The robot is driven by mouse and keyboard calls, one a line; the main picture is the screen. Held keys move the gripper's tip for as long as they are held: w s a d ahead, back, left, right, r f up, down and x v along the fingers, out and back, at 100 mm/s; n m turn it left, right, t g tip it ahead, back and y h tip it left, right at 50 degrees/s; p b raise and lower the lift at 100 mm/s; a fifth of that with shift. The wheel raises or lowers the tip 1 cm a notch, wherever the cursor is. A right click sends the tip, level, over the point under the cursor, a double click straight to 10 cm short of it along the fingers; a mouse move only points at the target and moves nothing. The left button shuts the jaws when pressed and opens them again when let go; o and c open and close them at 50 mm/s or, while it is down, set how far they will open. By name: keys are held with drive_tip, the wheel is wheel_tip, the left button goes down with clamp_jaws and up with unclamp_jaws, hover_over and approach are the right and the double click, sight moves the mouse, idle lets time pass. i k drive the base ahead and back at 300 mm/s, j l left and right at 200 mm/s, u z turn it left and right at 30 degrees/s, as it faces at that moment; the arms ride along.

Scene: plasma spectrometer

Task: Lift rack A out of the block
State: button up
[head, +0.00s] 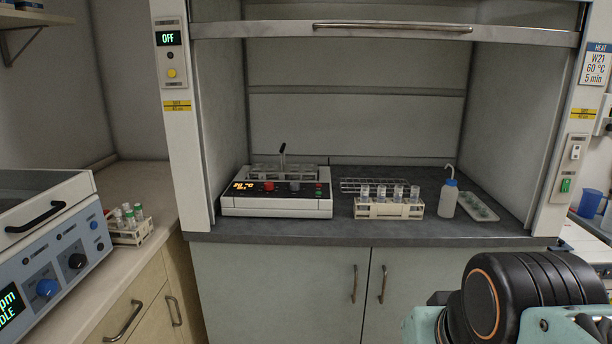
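The heating block (275,207) is a white and grey unit on the left of the fume hood's worktop, with a lit orange display and several front buttons. A rack (284,168) holding several clear vessels sits in its top. A thin dark upright handle or probe (282,150) rises at its middle. I cannot read a letter on this rack, so I cannot tell if it is rack A. A second, beige rack (388,210) with several vessels stands on the worktop, right of the block. My gripper is out of view; only dark and teal parts of my arm show at bottom right.
A wire rack (376,186) lies behind the beige rack. A wash bottle (448,199) and a pale tray (478,207) stand to the right. The hood sash (390,34) is raised, its front open.

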sight(284, 171)
drive_tip(key=i+l+u, duration=0.4)
drive_tip(key=i, duration=0.3)
drive_tip(key=i+l+u, duration=0.45)
drive_tip(key=i+l, duration=0.15)
drive_tip(key=l+u, duration=0.2)
drive_tip(key=l, duration=0.35)
drive_tip(key=i+j+u, duration=0.1)
drive_tip(key=i+l, duration=0.1)
drive_tip(key=i, duration=0.25)
